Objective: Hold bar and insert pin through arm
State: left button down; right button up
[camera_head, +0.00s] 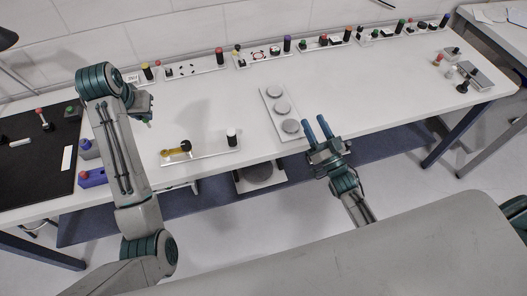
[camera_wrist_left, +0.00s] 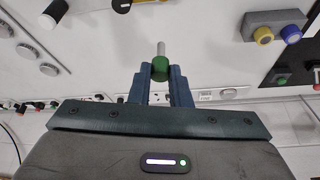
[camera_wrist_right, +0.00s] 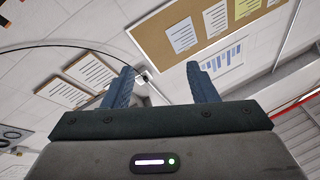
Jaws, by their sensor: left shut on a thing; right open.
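My left gripper (camera_head: 147,119) is above the left part of the white table. In the left wrist view the left gripper (camera_wrist_left: 158,85) is shut on a green-headed pin (camera_wrist_left: 160,69), whose pale shank points away from the fingers. A light plate (camera_head: 205,152) on the table, right of and nearer than this gripper, carries a yellow-and-black part (camera_head: 178,150) and a black knob with a white top (camera_head: 232,137). I cannot tell which part is the bar or the arm. My right gripper (camera_head: 317,130) is open and empty near the table's front edge.
A plate with round grey discs (camera_head: 281,107) lies beyond my right gripper. Several fixtures with coloured knobs (camera_head: 263,54) line the back edge. The table's right-middle is clear.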

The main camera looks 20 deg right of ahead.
jog(key=a+f+n+g+y, duration=0.3)
jog(key=a+n+y, duration=0.3)
jog(key=a, duration=0.2)
jog(key=n+g+y, duration=0.2)
jog(key=n+g, duration=0.3)
jog(key=g, duration=0.1)
send_near(232, 137)
jog(key=x, duration=0.3)
jog(key=f+x, duration=0.1)
jog(key=x, duration=0.3)
jog(key=f+x, duration=0.1)
jog(key=x, duration=0.3)
jog(key=shift+w+d, duration=0.4)
jog(key=shift+w, duration=0.05)
grip_shut()
